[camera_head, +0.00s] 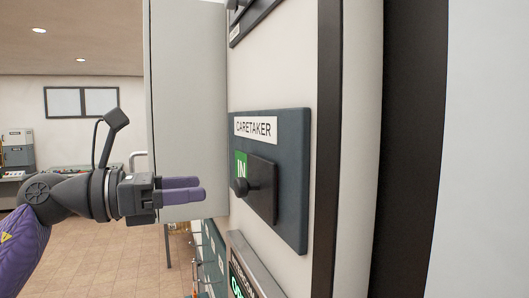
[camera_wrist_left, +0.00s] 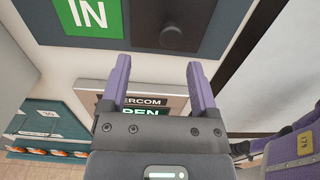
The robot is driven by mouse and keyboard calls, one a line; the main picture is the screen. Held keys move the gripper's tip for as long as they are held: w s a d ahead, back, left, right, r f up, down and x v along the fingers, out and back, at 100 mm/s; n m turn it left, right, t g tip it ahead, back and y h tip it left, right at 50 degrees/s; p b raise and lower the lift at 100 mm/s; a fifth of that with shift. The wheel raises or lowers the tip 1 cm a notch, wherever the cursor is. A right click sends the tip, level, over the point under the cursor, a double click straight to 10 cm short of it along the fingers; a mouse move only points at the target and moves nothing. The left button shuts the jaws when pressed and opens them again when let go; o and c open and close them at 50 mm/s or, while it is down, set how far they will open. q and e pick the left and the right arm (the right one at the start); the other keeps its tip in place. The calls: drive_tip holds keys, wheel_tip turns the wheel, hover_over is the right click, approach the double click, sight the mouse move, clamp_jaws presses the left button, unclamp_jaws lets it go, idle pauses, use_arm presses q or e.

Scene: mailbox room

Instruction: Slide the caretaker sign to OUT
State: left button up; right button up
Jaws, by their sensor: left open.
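The caretaker sign (camera_head: 291,190) is a dark blue-grey board on the wall with a white label reading CARETAKER. A green IN patch (camera_head: 241,165) shows at its left, beside a dark sliding cover (camera_head: 263,187) with a round knob (camera_head: 240,187). In the left wrist view, the green IN patch (camera_wrist_left: 91,14) and the knob (camera_wrist_left: 172,37) are at the top, beyond the fingertips. My left gripper (camera_head: 202,187) is open and empty, its purple fingers pointing right towards the knob, apart from it. It also shows in the left wrist view (camera_wrist_left: 157,62). My right gripper is not in view.
An intercom panel (camera_head: 247,265) is on the wall below the sign. A grey door or panel (camera_head: 188,80) stands out behind my left gripper. Dark vertical trim (camera_head: 328,150) runs right of the sign. Open tiled floor (camera_head: 110,255) lies to the left.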

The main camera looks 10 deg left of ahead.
sight(235, 185)
use_arm(q)
drive_tip(key=d+p, duration=0.2)
drive_tip(key=d, duration=0.1)
drive_tip(key=d+p, duration=0.1)
drive_tip(key=shift+w+d+r, duration=0.35)
drive_tip(key=shift+d, duration=0.05)
drive_tip(key=shift+w+d+f+p, duration=0.25)
drive_tip(key=shift+w+d+p, duration=0.1)
drive_tip(key=shift+w+d, duration=0.75)
drive_tip(key=shift+w+f, duration=0.1)
drive_tip(key=shift+w, duration=0.15)
drive_tip(key=shift+s, duration=0.25)
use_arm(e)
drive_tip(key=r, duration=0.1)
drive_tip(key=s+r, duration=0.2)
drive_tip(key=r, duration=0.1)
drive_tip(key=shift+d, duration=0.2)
use_arm(q)
drive_tip(key=shift+w, duration=0.2)
drive_tip(key=c, duration=0.6)
clamp_jaws()
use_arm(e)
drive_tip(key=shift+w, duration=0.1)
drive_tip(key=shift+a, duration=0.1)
